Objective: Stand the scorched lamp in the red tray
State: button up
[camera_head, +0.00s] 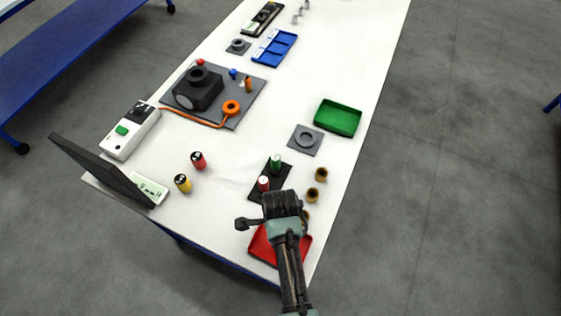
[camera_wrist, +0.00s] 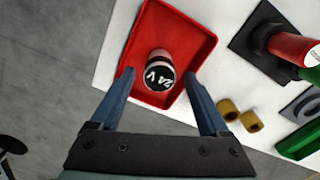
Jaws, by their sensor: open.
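The red tray (camera_head: 262,248) lies at the near end of the white table, partly hidden by my arm. In the wrist view the tray (camera_wrist: 195,22) holds one lamp (camera_wrist: 160,70). The lamp's dark end, marked "24 V", faces the camera, with a pale and reddish body behind it. It seems roughly upright, though its foot is hidden. I cannot tell whether it is scorched. My gripper (camera_wrist: 158,78) is open, its fingers on either side of the lamp with gaps visible. In the head view my gripper hides this lamp.
A dark plate (camera_head: 256,195) with a red lamp (camera_head: 263,184) and a green lamp (camera_head: 276,163) stands just beyond the tray. Brass-coloured caps (camera_head: 321,174) stand along the right edge. A red lamp (camera_head: 198,160) and yellow lamp (camera_head: 183,183) stand left. A green tray (camera_head: 338,118) lies farther back.

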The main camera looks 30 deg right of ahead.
notch_tip(320, 180, up, 10)
jog(key=shift+r+b, duration=0.2)
jog(key=shift+b, duration=0.1)
jog(key=w+r+n+t+h, duration=0.2)
jog(key=w+r+n+t, duration=0.55)
jog(key=w+r, duration=0.85)
jog(key=w+a+r+n+t, duration=0.1)
jog(key=w+r+n+t, duration=0.15)
jog(key=r, duration=0.55)
jog(key=w+a+r+n+t, duration=0.2)
jog(key=r+t, duration=0.2)
jog(key=r, duration=0.4)
jog(key=s+a+r+n+t, duration=0.1)
jog(key=a+r+n+t, duration=0.15)
jog(key=r, duration=0.55)
jog(key=s+a+r+n+t, duration=0.1)
jog(key=s+r+n+t, duration=0.15)
jog(key=r, duration=0.65)
jog(key=s+a+r+n+t, duration=0.2)
jog(key=s+r+n+t, duration=0.1)
jog(key=r, duration=0.6)
jog(key=s+a+r+n+t+y, duration=0.1)
jog(key=s+r+n+t, duration=0.3)
jog(key=s+r, duration=0.4)
jog(key=shift+s+a+r+t+y, duration=0.25)
jog(key=shift+a+r+t+y, duration=0.1)
jog(key=shift+a+t, duration=0.35)
